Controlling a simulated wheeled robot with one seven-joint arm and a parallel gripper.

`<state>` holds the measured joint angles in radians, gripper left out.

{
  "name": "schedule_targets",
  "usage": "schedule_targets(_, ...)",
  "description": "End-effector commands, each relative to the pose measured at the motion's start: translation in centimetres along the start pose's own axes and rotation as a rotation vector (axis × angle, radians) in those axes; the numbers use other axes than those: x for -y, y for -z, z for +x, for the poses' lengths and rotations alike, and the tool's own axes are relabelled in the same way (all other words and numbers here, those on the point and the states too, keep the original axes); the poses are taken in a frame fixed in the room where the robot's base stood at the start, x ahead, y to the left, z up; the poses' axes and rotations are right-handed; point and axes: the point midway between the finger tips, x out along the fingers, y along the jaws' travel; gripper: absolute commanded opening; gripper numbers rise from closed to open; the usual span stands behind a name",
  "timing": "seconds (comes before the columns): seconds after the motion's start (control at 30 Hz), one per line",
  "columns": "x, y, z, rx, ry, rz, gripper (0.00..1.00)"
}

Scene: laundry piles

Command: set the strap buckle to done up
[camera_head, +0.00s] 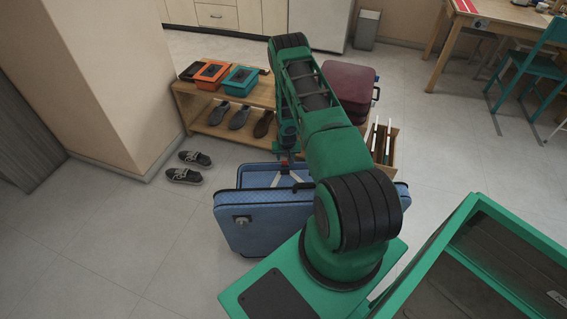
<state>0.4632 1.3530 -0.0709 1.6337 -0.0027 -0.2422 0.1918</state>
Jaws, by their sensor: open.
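A blue suitcase (265,222) stands on the floor in front of me, with its open top showing the interior. Pale crossing straps (276,177) show inside it, partly hidden by my green arm. I cannot make out the buckle or tell whether it is fastened. My gripper (287,160) points down over the suitcase's far part, close to the straps. It is open, and its fingertips are small and partly lost against the straps. I cannot tell whether it touches them. My arm hides the suitcase's right middle part.
A wooden shoe rack (217,132) behind the suitcase holds shoes and orange and teal boxes. A maroon suitcase (349,84) and a wooden crate (391,150) stand to the right. Dark shoes (184,176) lie on the left floor. The front-left floor is clear.

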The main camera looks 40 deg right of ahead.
Motion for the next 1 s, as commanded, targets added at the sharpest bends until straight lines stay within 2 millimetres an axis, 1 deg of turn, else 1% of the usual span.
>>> schedule_targets(0.03,0.0,-0.1,1.0,0.001,0.0,0.0,0.44)
schedule_targets(0.1,0.0,-0.1,2.1,0.0,0.0,0.0,0.44)
schedule_targets(0.3,0.0,-0.1,4.6,0.001,-0.001,0.0,0.44)
schedule_targets(0.5,0.0,0.0,5.7,0.0,0.0,0.0,0.44)
schedule_targets(0.77,0.0,0.0,5.8,0.0,0.0,0.0,0.44)
schedule_targets(0.8,0.0,0.0,5.8,0.0,0.0,0.0,0.41)
schedule_targets(0.97,0.0,0.0,5.8,0.0,-0.001,0.0,0.03)
schedule_targets(1.0,0.0,0.0,5.8,0.0,-0.001,0.0,0.02)
